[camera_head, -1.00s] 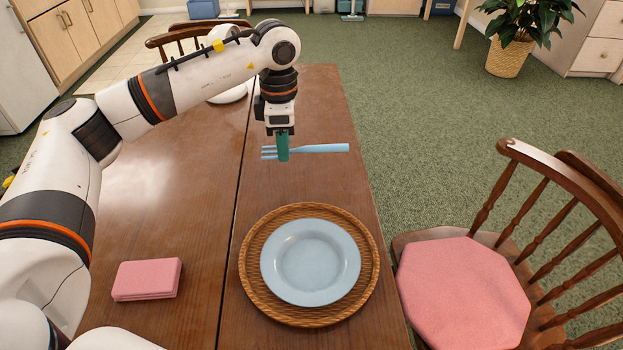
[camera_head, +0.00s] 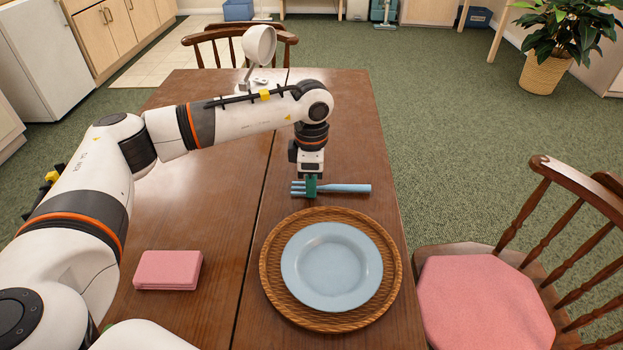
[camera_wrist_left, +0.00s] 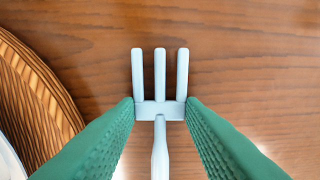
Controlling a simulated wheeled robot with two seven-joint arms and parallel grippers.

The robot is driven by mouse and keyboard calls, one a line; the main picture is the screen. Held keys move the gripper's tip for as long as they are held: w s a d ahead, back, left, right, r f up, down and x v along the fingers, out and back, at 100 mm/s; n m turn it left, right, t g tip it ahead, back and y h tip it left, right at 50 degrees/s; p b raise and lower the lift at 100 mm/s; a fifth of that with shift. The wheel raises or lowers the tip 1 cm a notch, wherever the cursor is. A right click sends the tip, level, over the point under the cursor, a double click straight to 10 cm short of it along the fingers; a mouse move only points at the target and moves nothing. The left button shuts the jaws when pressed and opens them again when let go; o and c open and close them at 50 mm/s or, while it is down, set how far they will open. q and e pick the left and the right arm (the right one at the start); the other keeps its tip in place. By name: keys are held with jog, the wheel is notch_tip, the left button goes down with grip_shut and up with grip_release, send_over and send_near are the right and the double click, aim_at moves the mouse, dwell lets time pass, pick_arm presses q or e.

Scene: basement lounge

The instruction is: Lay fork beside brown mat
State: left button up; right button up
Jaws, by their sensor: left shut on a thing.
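The light blue fork (camera_head: 348,188) is level, its tines to the left and its handle to the right. My left gripper (camera_head: 311,187) is shut on it just behind the tines. In the left wrist view the green fingers (camera_wrist_left: 160,112) press both sides of the fork's head (camera_wrist_left: 160,75). The fork is at or just above the tabletop; I cannot tell if it touches. The round brown woven mat (camera_head: 271,285) lies just in front of it, apart from it, and shows at the left wrist view's left edge (camera_wrist_left: 35,100). My right gripper is not in view.
A light blue plate (camera_head: 332,266) sits on the mat. A pink folded block (camera_head: 168,270) lies left on the wooden table (camera_head: 225,225). A white lamp (camera_head: 260,45) stands at the far end. A chair with a pink cushion (camera_head: 480,300) is at the right.

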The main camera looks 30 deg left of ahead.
pick_arm(q)
jog(key=shift+f, duration=0.1)
jog(key=o, duration=1)
jog(key=shift+c, duration=0.2)
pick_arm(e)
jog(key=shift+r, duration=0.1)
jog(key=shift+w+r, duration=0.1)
pick_arm(q)
notch_tip(320, 180, up, 12)
jog(key=p, duration=0.1)
jog(key=shift+r, duration=0.2)
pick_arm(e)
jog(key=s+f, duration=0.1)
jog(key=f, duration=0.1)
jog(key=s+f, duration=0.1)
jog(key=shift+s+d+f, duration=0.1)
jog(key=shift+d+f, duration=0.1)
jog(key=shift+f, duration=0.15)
